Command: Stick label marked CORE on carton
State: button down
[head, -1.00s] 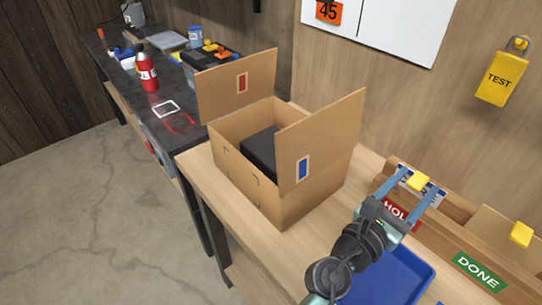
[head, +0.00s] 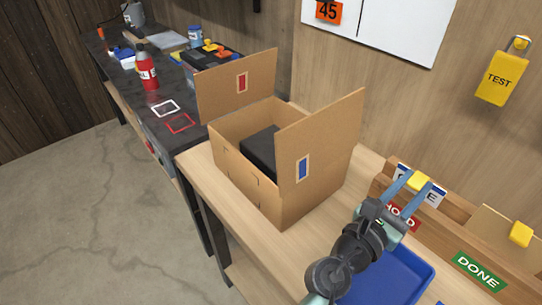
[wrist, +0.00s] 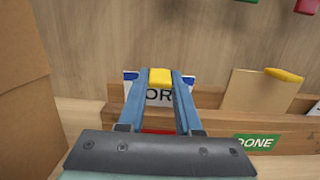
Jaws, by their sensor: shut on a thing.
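The open carton (head: 238,178) stands on the wooden bench with two flaps raised and a dark block inside. The left flap bears a red mark and the right flap a blue mark. My gripper (head: 413,184) is at the wooden rack, right of the carton. It is shut on the yellow tab of a white and blue label (head: 432,197). In the wrist view the label (wrist: 158,97) shows the letters "OR" between the fingers; its outer letters are hidden. The label stands upright at the rack, and I cannot tell whether it touches it.
The rack (head: 450,240) carries a red HOLD plate (head: 402,217) and a green DONE plate (head: 480,270). A brown card with a yellow tab (head: 521,235) stands at its right. A blue tray (head: 415,275) lies below my arm. A yellow TEST tag (head: 501,78) hangs on the wall.

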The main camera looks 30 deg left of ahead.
jog(key=shift+r, duration=0.15)
jog(key=shift+r+p, duration=0.45)
jog(key=shift+p, duration=0.2)
jog(key=shift+r+p, duration=1.15)
jog(key=shift+p, duration=0.05)
jog(key=s+r+p, duration=0.1)
jog(key=s+a+r+p, duration=0.1)
jog(key=s+p, duration=0.1)
jog(key=shift+r, duration=0.25)
